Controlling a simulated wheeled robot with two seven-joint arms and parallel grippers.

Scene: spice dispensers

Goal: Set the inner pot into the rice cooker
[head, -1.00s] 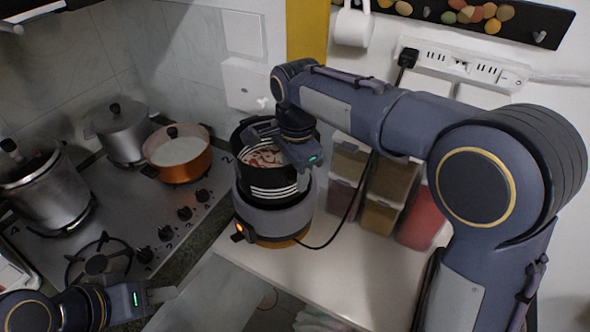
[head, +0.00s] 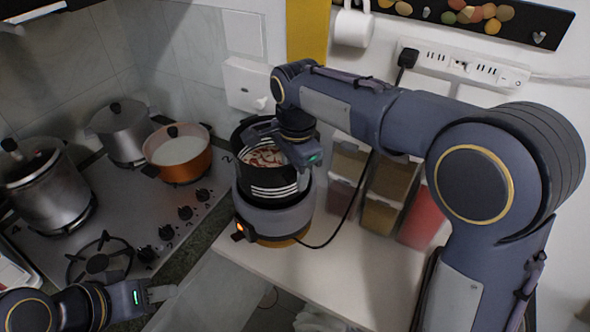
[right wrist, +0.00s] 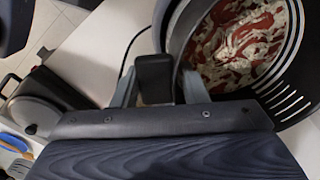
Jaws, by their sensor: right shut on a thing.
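The inner pot (head: 272,190) is dark with pale stripes and holds red-and-white contents, which also show in the right wrist view (right wrist: 245,45). It stands at the mouth of the rice cooker (head: 277,220), a grey rounded body with an orange light at its front. How deep the pot sits is hard to tell. My right gripper (head: 290,150) is at the pot's rim. In the right wrist view its fingers (right wrist: 158,90) are on either side of a black handle on the pot. My left gripper (head: 158,293) is low at the left, away from the pot; its finger gap is unclear.
A stove (head: 130,225) with an orange pot (head: 178,168) and grey metal pots (head: 45,190) lies to the left. Stacked containers (head: 385,195) stand right of the cooker, with a black cord in front. The white counter (head: 350,270) is clear at the front.

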